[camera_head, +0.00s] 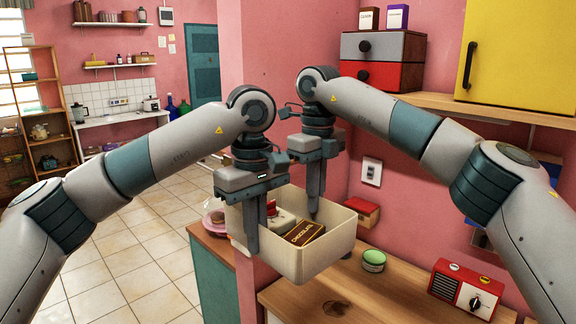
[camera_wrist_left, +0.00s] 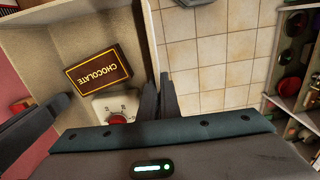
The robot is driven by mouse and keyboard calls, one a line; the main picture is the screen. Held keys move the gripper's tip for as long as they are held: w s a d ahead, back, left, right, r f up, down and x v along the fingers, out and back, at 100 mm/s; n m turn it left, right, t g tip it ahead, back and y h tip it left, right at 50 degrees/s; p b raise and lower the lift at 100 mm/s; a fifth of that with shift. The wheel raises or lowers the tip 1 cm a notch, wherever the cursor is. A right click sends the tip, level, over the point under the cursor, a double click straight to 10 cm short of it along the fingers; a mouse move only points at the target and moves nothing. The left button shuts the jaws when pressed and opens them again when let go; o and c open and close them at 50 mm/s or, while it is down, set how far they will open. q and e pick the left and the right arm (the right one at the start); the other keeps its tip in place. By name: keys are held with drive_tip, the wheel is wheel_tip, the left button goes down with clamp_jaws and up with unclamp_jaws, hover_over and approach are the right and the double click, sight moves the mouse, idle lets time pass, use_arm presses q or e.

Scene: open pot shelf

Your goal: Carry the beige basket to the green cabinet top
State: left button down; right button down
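The beige basket (camera_head: 320,258) hangs between my two grippers, roughly level, above the gap between two wooden surfaces. A brown chocolate box (camera_head: 304,233) and a white item with a red knob (camera_wrist_left: 115,112) lie inside. My left gripper (camera_head: 257,235) is shut on the basket's near-left wall, and its two fingers close together there in the left wrist view (camera_wrist_left: 160,95). My right gripper (camera_head: 313,200) is at the opposite wall and appears shut on it, its far finger hidden. The green cabinet (camera_head: 213,278) stands left of the basket, its brown top (camera_head: 207,239) partly hidden.
A pink plate (camera_head: 212,222) sits on the cabinet top, close to the basket. The wooden counter (camera_head: 330,299) at right holds a green tin (camera_head: 374,261) and a red radio-like box (camera_head: 466,289). A pink wall (camera_head: 255,285) stands between them. Tiled floor lies at left.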

use_arm(q)
drive_tip(key=shift+s+r, duration=0.1)
use_arm(e)
drive_tip(key=shift+r, duration=0.1)
idle(0.3)
